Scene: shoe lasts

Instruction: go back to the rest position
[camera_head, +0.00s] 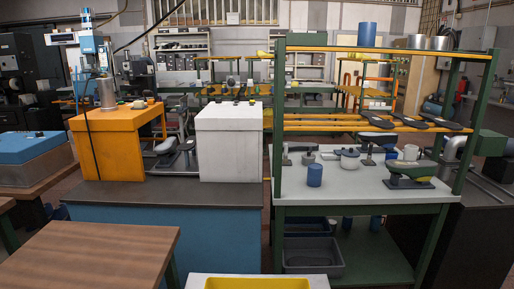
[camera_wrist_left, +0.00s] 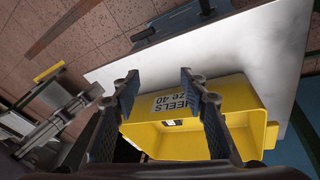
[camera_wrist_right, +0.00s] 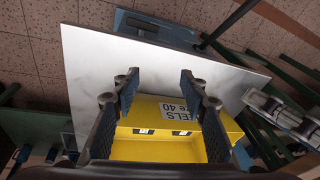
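My left gripper (camera_wrist_left: 158,82) is open in the left wrist view, its two fingers wide apart. My right gripper (camera_wrist_right: 158,84) is open in the right wrist view, also with a clear gap between its fingers. Neither gripper shows in the head view. A yellow bin (camera_wrist_left: 252,98) with a white label reading "HEELS" and "size 40" is beyond the fingers in both wrist views; it also shows in the right wrist view (camera_wrist_right: 150,151). In the head view only the rim of the bin (camera_head: 257,283) shows at the bottom edge. I see nothing held between the fingers.
The bin is on a white tabletop (camera_wrist_right: 90,60). A brown wooden table (camera_head: 95,255) stands at the front left. A green rack (camera_head: 278,120) with shoe lasts and blue cups stands at the right. An orange box (camera_head: 120,145) and a white box (camera_head: 230,145) stand on a bench.

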